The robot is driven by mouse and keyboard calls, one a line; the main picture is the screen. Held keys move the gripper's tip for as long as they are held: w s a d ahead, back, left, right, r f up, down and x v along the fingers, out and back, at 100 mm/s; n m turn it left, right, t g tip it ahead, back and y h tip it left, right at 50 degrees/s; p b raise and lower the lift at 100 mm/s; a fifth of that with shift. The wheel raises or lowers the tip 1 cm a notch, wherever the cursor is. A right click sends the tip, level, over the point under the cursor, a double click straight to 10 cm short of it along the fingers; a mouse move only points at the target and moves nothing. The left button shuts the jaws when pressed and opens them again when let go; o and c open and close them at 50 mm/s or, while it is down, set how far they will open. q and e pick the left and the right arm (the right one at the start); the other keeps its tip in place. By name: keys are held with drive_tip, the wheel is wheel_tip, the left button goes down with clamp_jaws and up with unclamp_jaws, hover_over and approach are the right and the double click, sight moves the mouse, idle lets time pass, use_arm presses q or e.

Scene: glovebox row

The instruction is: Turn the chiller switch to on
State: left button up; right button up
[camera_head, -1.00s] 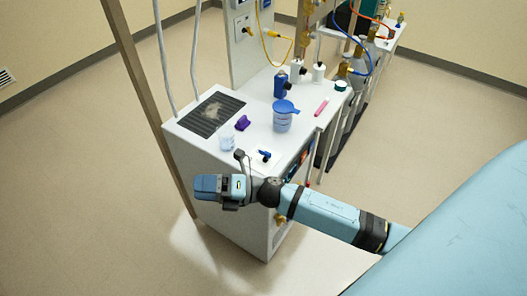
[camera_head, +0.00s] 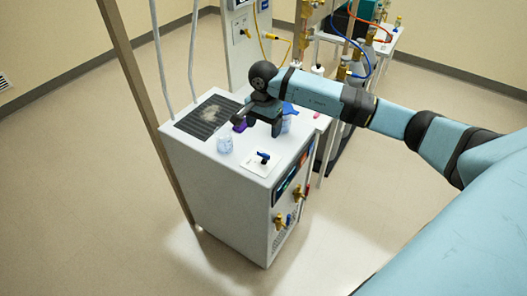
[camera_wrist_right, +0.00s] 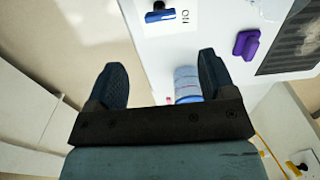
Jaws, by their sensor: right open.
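The chiller (camera_head: 215,180) is a white cabinet with a dark vent grille on top and a display on its right side. Its switch (camera_head: 263,157) is a blue handle on a white plate near the front of the top. My left gripper is out of view.
A purple block (camera_head: 239,126) and a blue-lidded tub (camera_head: 287,122) are beside my gripper, both partly hidden. Brass valves (camera_head: 299,192) stick out of the chiller's right side. Hoses rise behind its left edge.

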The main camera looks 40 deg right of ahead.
sight(264, 154)
wheel_tip(264, 154, down, 11)
drive_tip(key=shift+f+p, duration=0.15)
drive_tip(key=shift+p, duration=0.6)
drive_tip(key=c, duration=0.9)
drive_tip(key=shift+c, duration=0.2)
drive_tip(key=shift+m, duration=0.3)
drive_tip(key=shift+f+m+b, duration=0.1)
drive_tip(key=shift+m+b, duration=0.7)
drive_tip(key=shift+m, duration=0.3)
drive_tip(key=shift+m+b, duration=0.55)
drive_tip(key=shift+m, duration=1.05)
